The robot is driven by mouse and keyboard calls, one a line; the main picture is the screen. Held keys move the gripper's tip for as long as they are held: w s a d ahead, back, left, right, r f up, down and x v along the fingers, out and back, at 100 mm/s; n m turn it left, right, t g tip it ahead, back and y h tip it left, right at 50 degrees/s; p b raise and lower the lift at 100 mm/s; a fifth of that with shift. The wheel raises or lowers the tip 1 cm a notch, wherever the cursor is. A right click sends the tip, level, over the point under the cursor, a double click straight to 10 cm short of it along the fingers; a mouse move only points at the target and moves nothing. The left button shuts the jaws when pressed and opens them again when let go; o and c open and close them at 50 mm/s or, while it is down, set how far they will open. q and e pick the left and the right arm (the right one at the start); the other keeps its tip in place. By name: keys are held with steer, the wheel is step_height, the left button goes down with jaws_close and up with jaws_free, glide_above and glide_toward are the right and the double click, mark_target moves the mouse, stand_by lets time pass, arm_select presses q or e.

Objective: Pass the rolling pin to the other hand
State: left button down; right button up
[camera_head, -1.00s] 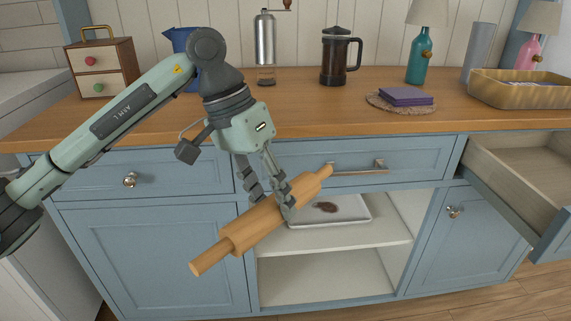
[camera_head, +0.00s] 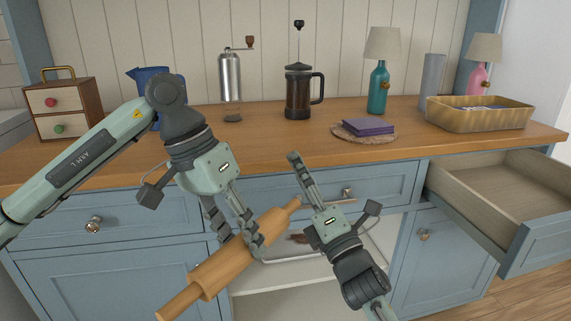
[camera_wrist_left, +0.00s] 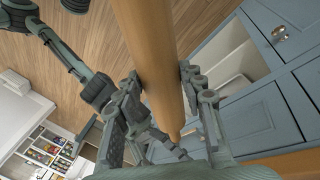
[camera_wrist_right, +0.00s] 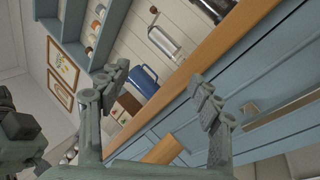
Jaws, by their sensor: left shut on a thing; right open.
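The wooden rolling pin (camera_head: 222,266) is held slantwise in front of the cabinet, its upper handle pointing up and right. In the left wrist view the pin (camera_wrist_left: 150,45) runs between the fingers. In the right wrist view the pin's end (camera_wrist_right: 164,151) shows low between the spread fingers.
Behind is a wooden counter (camera_head: 290,146) with a French press (camera_head: 298,95), a coffee grinder (camera_head: 230,80), a blue pitcher (camera_head: 146,80) and a basket (camera_head: 480,115). An open drawer (camera_head: 500,190) juts out at right. An open shelf with a tray (camera_head: 375,240) lies behind the grippers.

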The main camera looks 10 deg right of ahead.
steer(key=a+r+n+g+y, duration=0.5)
steer(key=r+n+g+y, duration=0.3)
steer(key=n, duration=0.6)
steer(key=a+r+n+g+y, duration=0.5)
steer(key=r+n+g, duration=0.4)
steer(key=n, duration=0.6)
steer(key=w+d+r+n+h, duration=0.2)
steer(key=d+r+n+h, duration=0.2)
steer(key=d+r+h, duration=0.1)
steer(key=n+g+h, duration=0.5)
steer(key=g+h, duration=0.1)
steer(key=h, duration=0.5)
glide_toward(260, 223)
steer(key=x, duration=1.1)
steer(key=shift+a+f, duration=0.1)
steer(key=shift+f, duration=0.1)
